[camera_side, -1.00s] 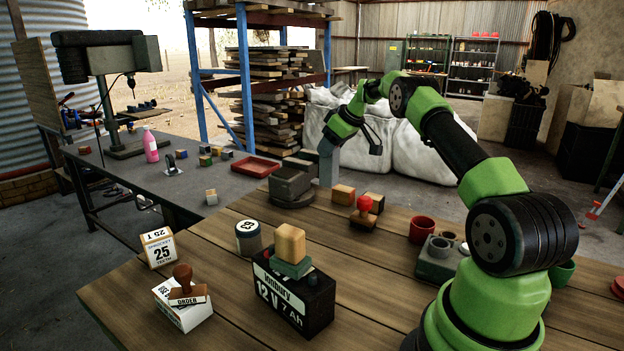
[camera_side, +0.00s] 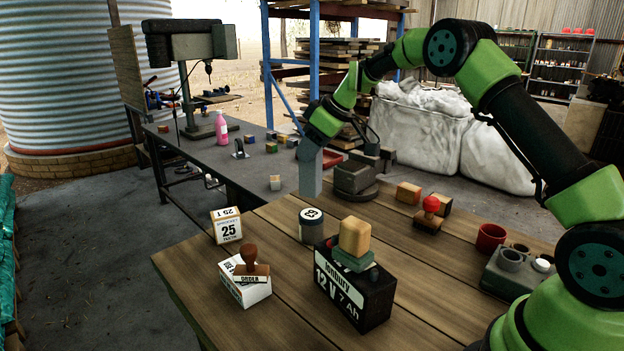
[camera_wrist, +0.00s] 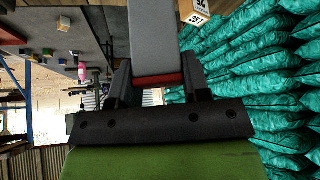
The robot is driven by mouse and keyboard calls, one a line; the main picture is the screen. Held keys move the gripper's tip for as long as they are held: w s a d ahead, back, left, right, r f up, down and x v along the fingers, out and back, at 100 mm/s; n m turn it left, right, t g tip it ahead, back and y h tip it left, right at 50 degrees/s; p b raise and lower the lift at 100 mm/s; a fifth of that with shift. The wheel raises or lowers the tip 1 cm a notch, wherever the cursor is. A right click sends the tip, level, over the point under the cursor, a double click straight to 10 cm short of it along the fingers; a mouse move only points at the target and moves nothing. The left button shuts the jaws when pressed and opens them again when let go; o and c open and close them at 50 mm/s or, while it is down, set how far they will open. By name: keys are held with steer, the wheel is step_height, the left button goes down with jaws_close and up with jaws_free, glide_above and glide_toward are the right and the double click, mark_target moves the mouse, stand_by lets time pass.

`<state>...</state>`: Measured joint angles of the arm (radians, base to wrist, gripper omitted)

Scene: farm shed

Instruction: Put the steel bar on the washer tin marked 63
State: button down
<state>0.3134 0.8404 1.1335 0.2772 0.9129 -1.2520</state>
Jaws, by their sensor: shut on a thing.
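My gripper (camera_wrist: 157,82) is shut on the steel bar (camera_wrist: 152,35), a plain grey block that extends up out of the wrist view between the fingers. In the side view the bar (camera_side: 310,175) hangs upright below my gripper, left of the grey vise in the picture. The washer tin marked 63 (camera_side: 312,230) is a round grey tin with a pale lid, standing on the wooden table. The bar appears above and beyond the tin, apart from it. Nothing lies on the lid.
A black battery (camera_side: 350,295) bearing a green piece and a wooden block stands close to the tin. A box marked 25 (camera_side: 227,230) is to its left. The grey vise (camera_side: 354,180) is behind it. A red-topped stamp (camera_side: 430,212) stands right.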

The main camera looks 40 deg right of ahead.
mark_target(312, 169)
steer(key=shift+f, duration=2.5)
steer(key=shift+f, duration=0.1)
steer(key=c, duration=0.6)
jaws_free()
